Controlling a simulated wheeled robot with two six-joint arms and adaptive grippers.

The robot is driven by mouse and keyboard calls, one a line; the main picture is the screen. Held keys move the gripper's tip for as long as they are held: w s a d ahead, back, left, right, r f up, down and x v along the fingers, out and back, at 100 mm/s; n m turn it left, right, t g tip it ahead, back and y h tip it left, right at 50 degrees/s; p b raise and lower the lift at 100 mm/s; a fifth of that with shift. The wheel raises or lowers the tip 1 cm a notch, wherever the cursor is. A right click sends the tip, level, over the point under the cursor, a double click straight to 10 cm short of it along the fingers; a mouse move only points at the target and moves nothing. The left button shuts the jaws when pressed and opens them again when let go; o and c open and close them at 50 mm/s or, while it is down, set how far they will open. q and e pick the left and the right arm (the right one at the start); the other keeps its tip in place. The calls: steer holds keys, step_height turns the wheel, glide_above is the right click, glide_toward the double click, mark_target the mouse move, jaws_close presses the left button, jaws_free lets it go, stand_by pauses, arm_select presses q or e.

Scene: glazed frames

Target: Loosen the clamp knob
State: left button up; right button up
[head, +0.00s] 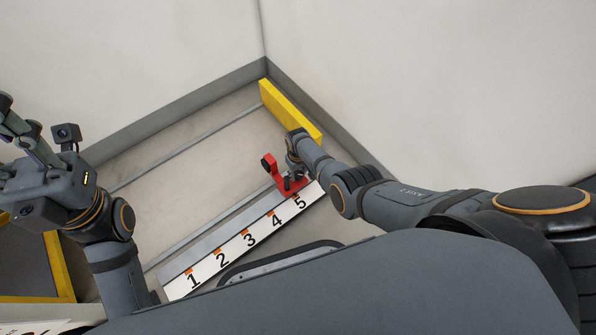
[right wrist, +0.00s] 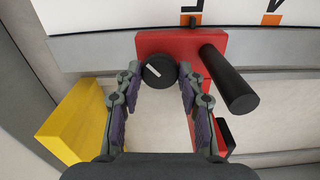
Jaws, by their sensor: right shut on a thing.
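The red clamp (head: 271,168) sits on the rail near the number 5 end of the numbered strip; it fills the middle of the right wrist view (right wrist: 180,42). Its round black knob (right wrist: 159,72) bears a short slanting white mark. My right gripper (right wrist: 159,78) is shut on the knob, one finger at each side. A thick black cylindrical handle (right wrist: 230,82) stands out from the clamp just right of the fingers. In the head view my right gripper (head: 292,183) is small and partly hidden by its arm. My left gripper (head: 18,118) is at the far left, away from the clamp, its finger gap unclear.
The white numbered strip (head: 233,247) runs along the rail. A yellow block (head: 288,108) stands beyond the clamp and shows left of the fingers in the right wrist view (right wrist: 72,122). Pale walls meet behind. A yellow-edged frame (head: 57,265) lies at lower left.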

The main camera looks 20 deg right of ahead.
mark_target(298, 174)
steer(key=n, duration=0.4)
steer(key=shift+n, duration=0.3)
steer(key=shift+n+p, duration=0.35)
steer(key=shift+n, duration=2.25)
steer(key=o, duration=1.2)
steer(key=shift+c, duration=0.2)
step_height(298, 174, up, 12)
